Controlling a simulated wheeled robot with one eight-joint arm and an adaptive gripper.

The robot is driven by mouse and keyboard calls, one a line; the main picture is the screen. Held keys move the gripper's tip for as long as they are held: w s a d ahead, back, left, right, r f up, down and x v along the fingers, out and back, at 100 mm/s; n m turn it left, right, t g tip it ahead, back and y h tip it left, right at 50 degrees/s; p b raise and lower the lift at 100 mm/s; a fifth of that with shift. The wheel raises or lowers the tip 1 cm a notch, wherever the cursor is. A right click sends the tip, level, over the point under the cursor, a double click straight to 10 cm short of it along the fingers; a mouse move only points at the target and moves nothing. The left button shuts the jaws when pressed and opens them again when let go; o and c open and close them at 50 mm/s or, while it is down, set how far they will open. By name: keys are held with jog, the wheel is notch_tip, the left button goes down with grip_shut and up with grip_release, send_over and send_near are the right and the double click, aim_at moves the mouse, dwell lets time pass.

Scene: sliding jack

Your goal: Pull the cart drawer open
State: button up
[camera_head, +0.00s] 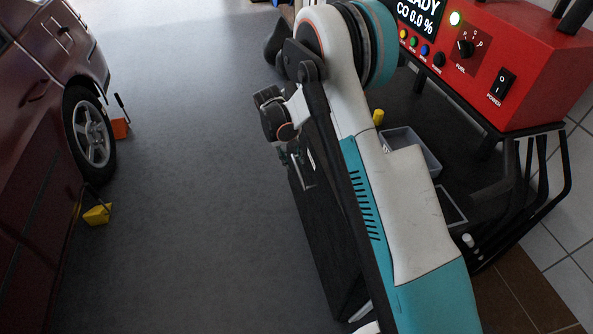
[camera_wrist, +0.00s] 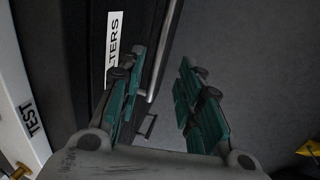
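The cart (camera_head: 325,235) is dark, and its drawer side faces the open floor left of my arm. In the wrist view, the black drawer front (camera_wrist: 93,50) carries a white label (camera_wrist: 113,50), partly hidden, reading "LTERS". A thin metal handle bar (camera_wrist: 168,45) runs along the front. My gripper (camera_wrist: 163,62) is open, with teal pads on both fingers. The bar passes between the fingertips, closer to the left finger; I cannot tell if they touch. In the head view my gripper (camera_head: 298,165) is beside the drawer side, partly hidden by my arm.
A red machine (camera_head: 515,65) stands on the cart top, with a grey bin (camera_head: 413,148) near it. A dark red car (camera_head: 40,130) is at the left, with a yellow wheel chock (camera_head: 97,214) by it. The grey floor (camera_head: 190,200) between is clear.

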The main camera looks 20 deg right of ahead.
aim_at(298, 170)
jog(key=b+x, duration=0.1)
jog(key=x, duration=0.4)
jog(key=shift+d+f+b, duration=0.15)
jog(key=shift+f+b, duration=0.25)
grip_shut()
